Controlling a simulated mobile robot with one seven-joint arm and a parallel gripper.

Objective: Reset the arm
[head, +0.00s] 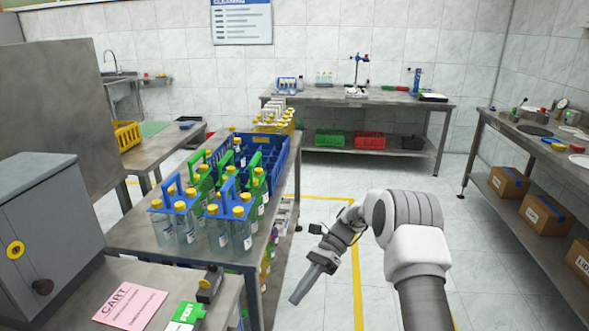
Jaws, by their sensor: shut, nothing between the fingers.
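My arm (400,225) reaches in from the lower right of the head view and bends in the middle of the picture. My gripper (298,297) hangs over the floor, just right of the bottle table, pointing down and left. Its fingers are shut, with nothing held. It looks apart from the table and the bottles, though the exact gap is hard to judge.
A metal table (140,230) at left carries bottle carriers with yellow-capped bottles (240,232) and a blue crate (275,160). A grey machine (50,230) stands at the lower left. A right-hand bench (525,145) has cardboard boxes below. Floor (460,250) right of my arm is clear.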

